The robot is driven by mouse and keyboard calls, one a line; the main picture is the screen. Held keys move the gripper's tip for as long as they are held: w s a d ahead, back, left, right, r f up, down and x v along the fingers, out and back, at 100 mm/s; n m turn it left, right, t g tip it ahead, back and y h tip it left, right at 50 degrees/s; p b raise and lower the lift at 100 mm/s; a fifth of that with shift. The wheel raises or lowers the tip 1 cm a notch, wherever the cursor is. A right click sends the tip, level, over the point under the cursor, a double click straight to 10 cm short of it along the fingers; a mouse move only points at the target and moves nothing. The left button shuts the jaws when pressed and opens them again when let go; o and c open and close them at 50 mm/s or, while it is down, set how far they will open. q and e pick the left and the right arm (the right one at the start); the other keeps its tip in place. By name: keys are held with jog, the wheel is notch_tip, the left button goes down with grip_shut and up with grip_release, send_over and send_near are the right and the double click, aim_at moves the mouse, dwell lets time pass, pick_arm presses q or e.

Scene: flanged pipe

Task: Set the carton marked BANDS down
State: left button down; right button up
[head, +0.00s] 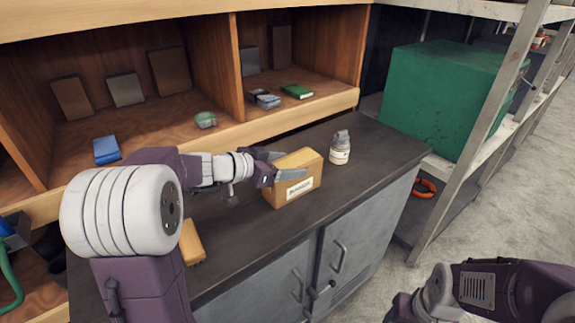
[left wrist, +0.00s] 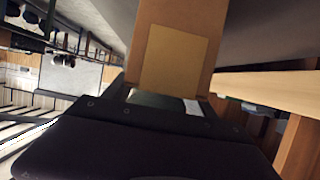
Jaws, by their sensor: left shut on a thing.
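A tan carton (head: 284,190) with a white label is over the dark countertop near its middle. The print on the label is too small to read. My left gripper (head: 284,164) is shut on this carton from its left side. The carton looks upright, with its base at or just above the counter; I cannot tell if it touches. In the left wrist view the carton (left wrist: 180,55) stands out straight ahead from my gripper, showing a plain face with a yellowish patch. My right arm shows at the lower right of the head view, its fingers out of sight.
A small white bottle (head: 340,148) stands right of the carton. A yellow-orange block (head: 192,242) lies on the counter (head: 375,160) by my left arm. Wooden cubbies (head: 235,75) with small items rise behind. A green box (head: 440,90) sits on the right rack. Counter in front of the bottle is clear.

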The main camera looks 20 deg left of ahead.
pick_arm(q)
jog(key=shift+f, duration=0.15)
jog(key=shift+c, duration=1.4)
grip_release()
jog(key=shift+r+p, duration=0.3)
jog(key=shift+r, duration=0.05)
jog(key=v, duration=1.2)
jog(key=shift+b, duration=0.45)
jog(key=shift+f, duration=0.1)
